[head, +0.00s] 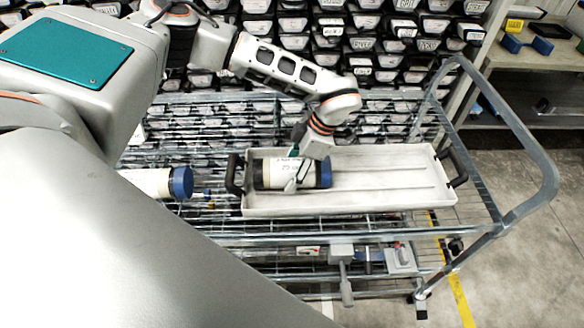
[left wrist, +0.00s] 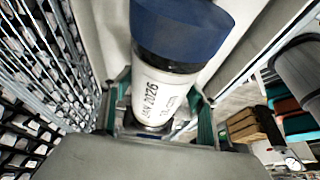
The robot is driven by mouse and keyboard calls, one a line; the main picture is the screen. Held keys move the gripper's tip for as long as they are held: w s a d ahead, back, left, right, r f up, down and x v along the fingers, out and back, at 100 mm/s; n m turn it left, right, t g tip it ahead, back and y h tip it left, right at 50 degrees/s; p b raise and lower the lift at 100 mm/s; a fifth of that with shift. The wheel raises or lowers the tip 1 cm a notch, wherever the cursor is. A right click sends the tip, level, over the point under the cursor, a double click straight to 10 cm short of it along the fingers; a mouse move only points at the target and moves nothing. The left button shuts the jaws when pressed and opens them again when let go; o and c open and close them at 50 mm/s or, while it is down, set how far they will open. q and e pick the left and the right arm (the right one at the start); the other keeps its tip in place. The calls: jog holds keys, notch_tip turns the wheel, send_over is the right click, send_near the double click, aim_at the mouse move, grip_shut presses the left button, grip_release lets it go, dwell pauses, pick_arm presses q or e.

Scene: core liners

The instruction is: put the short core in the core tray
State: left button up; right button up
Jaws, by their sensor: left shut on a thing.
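The short core (head: 275,173), a white labelled tube with a blue cap at its right end and a dark left end, lies level at the left end of the white core tray (head: 395,163). My left gripper (head: 302,172) is over it from above, shut around its middle. In the left wrist view the core (left wrist: 165,90) sits between the two fingers, its blue cap towards the top and printed lettering facing the camera. I cannot tell whether the core touches the tray floor. My right gripper is not in view.
The tray stands on a wire-shelf cart (head: 370,227) and has black end handles. Another white core with a blue cap (head: 155,183) lies left of the tray, partly hidden by my arm. Racks of labelled core ends (head: 400,45) stand behind. The tray's right part is empty.

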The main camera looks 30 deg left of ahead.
pick_arm(q)
jog(key=o, duration=2.1)
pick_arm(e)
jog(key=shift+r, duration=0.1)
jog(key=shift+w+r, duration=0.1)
pick_arm(q)
jog(key=b+v, duration=0.1)
jog(key=v, duration=1)
jog(key=shift+d+r, duration=0.1)
jog(key=shift+r, duration=0.05)
jog(key=shift+w+d+r, duration=0.1)
jog(key=shift+r, duration=0.25)
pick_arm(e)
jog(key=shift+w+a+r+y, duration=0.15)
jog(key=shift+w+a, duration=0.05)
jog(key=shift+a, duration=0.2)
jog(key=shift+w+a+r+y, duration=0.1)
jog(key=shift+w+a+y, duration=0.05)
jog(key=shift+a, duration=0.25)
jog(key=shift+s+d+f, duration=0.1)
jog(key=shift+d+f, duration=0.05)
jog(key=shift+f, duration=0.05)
